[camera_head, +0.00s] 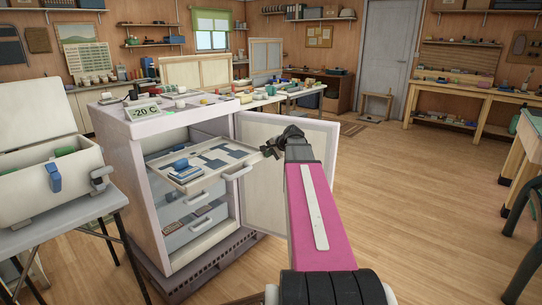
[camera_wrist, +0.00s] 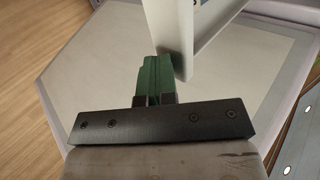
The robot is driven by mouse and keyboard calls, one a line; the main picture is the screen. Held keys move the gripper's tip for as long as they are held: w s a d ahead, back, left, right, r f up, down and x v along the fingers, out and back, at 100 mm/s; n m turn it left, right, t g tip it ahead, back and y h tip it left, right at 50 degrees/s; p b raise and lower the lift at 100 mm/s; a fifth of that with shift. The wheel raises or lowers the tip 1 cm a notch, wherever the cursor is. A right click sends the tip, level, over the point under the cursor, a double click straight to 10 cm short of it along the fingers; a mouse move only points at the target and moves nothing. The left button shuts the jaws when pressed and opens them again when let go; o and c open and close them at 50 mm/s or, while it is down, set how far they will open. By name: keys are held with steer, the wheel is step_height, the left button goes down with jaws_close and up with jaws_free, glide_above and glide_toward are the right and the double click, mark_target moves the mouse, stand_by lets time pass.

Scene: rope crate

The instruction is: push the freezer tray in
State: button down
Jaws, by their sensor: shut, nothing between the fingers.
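The freezer tray (camera_head: 215,178) is the top drawer of the white freezer (camera_head: 140,160) and sticks far out of it. It carries flat dark pieces and a small blue stack, and a pale handle (camera_head: 238,172) is on its front. My gripper (camera_head: 268,151) is at the right end of the tray's front. In the wrist view, my green fingers (camera_wrist: 153,62) are shut together and empty. Their tips are right beside the white tray edge (camera_wrist: 185,45); I cannot tell whether they touch. The freezer's inside behind the tray is partly hidden.
The freezer door (camera_head: 290,180) stands wide open on the right, behind my arm. Lower drawers with handles (camera_head: 201,226) sit inside the freezer. A folding table (camera_head: 60,225) with an open white box (camera_head: 45,195) stands close on the left.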

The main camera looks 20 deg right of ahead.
mark_target(222, 141)
steer(key=w+a, duration=0.5)
steer(key=w, duration=0.4)
steer(key=w+a, duration=0.5)
steer(key=w, duration=0.3)
steer(key=w+a, duration=0.5)
steer(key=w, duration=0.4)
steer(key=shift+w+a, duration=0.15)
steer(key=shift+w, duration=0.15)
